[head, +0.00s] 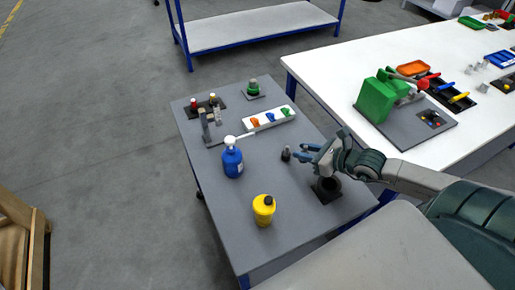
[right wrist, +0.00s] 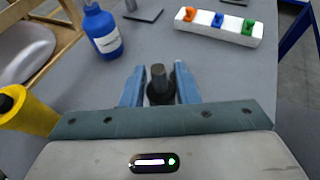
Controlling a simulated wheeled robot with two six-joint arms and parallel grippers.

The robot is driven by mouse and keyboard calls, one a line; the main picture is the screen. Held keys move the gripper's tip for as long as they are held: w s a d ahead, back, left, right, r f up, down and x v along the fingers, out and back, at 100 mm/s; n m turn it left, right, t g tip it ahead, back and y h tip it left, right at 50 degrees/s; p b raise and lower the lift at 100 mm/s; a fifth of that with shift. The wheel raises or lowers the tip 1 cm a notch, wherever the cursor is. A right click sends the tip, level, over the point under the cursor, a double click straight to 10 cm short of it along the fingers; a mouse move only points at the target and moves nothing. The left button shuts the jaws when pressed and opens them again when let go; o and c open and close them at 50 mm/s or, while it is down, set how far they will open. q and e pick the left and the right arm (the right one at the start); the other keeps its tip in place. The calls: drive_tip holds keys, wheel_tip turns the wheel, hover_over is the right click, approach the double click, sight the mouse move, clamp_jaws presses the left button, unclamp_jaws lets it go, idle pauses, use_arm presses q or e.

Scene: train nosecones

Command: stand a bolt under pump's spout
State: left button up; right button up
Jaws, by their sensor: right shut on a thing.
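The pump is a blue bottle (head: 232,163) with a white head and a spout (head: 246,135) pointing to the right. It stands upright on the grey table; its lower body shows in the right wrist view (right wrist: 103,32). The bolt (head: 286,154) is dark grey with a wider lower end. It is upright, to the right of the pump, and shows between the blue fingers in the right wrist view (right wrist: 158,76). My right gripper (head: 296,154) is shut on the bolt. I cannot tell whether the bolt touches the table. My left gripper is not in view.
A white rack (head: 285,115) with colored pieces lies behind. A grey post (head: 205,127) stands left of it. The tabletop between pump and bolt is clear.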

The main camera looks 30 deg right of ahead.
wheel_tip(320, 180, down, 3)
drive_tip(key=shift+d+r+b, duration=0.1)
drive_tip(key=shift+b, duration=0.95)
drive_tip(key=w+a+b, duration=0.4)
drive_tip(key=shift+w, duration=0.2)
drive_tip(key=w+a, duration=0.4)
drive_tip(key=w+a+f, duration=0.1)
drive_tip(key=w+a, duration=0.2)
drive_tip(key=shift+p, duration=0.4)
drive_tip(key=shift+f, duration=0.1)
wheel_tip(320, 180, down, 3)
drive_tip(key=shift+f, duration=0.1)
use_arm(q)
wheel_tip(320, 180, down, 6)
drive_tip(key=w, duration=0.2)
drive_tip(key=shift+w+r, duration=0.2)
use_arm(e)
drive_tip(key=shift+f, duration=0.15)
